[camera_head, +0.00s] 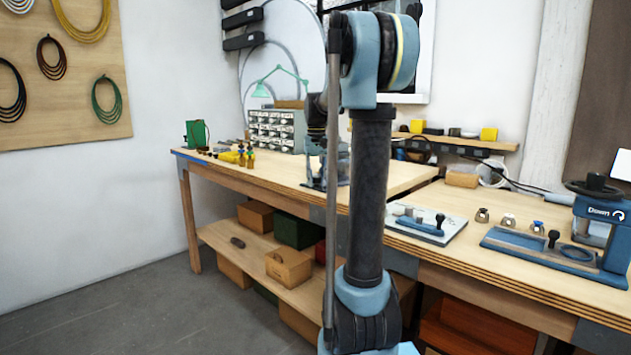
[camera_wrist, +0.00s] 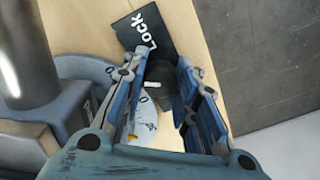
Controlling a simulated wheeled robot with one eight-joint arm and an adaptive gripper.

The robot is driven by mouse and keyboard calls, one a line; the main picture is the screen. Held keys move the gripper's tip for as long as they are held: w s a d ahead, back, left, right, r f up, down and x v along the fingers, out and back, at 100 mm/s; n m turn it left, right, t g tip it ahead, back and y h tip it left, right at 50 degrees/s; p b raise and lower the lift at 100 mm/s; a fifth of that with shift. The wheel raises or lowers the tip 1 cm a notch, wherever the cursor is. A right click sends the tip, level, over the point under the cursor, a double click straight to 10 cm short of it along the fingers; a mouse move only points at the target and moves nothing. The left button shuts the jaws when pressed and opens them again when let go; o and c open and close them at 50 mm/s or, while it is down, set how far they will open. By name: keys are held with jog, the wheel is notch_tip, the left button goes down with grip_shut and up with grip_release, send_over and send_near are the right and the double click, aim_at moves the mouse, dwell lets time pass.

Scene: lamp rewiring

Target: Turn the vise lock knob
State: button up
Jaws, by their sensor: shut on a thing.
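The vise lock knob (camera_wrist: 158,72) is dark, with a small white mark, and shows between my fingers in the wrist view. A black plate (camera_wrist: 136,22) with the white word "Lock" lies just beyond it. A pale round dial face (camera_wrist: 145,118) shows below the knob, partly covered by my fingers. My gripper (camera_wrist: 160,66) is shut on the knob, one finger on each side. In the head view my arm hides most of the gripper and the knob at the middle of the bench.
The wooden bench (camera_head: 455,258) carries a drawer cabinet (camera_head: 277,130) behind my arm and a white board with a blue tool (camera_head: 422,224) to the right. A blue press (camera_head: 600,225) marked "Down" stands at far right. A metal cylinder (camera_wrist: 25,50) is close at left in the wrist view.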

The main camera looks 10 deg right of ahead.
jog(key=m, duration=0.5)
dwell(0.6)
jog(key=o, duration=1)
jog(key=shift+o, duration=0.2)
jog(key=shift+r, duration=0.1)
notch_tip(320, 180, up, 12)
jog(key=s+f+n+t, duration=0.2)
jog(key=s+f+n, duration=0.3)
jog(key=s+f, duration=2.8)
jog(key=shift+s+a+n, duration=0.2)
jog(key=shift+s+n, duration=0.2)
jog(key=shift+s, duration=0.6)
